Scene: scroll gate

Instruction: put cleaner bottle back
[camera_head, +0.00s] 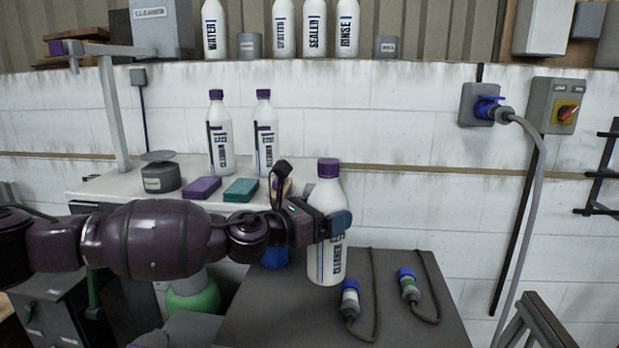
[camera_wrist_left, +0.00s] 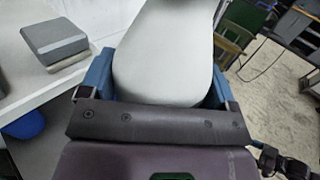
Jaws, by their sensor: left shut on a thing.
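My left gripper (camera_head: 335,222) is shut on a white cleaner bottle (camera_head: 328,262) with a purple cap. The bottle is upright in front of the white wall, over the dark grey table (camera_head: 255,315); I cannot tell whether its base touches the table. In the left wrist view the bottle's white body (camera_wrist_left: 165,60) fills the space between the blue fingers (camera_wrist_left: 160,85). Two similar white bottles with purple caps, a left one (camera_head: 219,140) and a right one (camera_head: 264,140), stand on the light bench (camera_head: 110,190). My right gripper is not in view.
A purple block (camera_head: 202,188), a teal block (camera_head: 241,190) and a dark round container (camera_head: 160,177) lie on the bench. Two cabled connectors (camera_head: 350,300) (camera_head: 410,287) lie on the dark table. Several labelled bottles (camera_head: 316,28) stand on the shelf above. A cable (camera_head: 527,200) hangs at the right.

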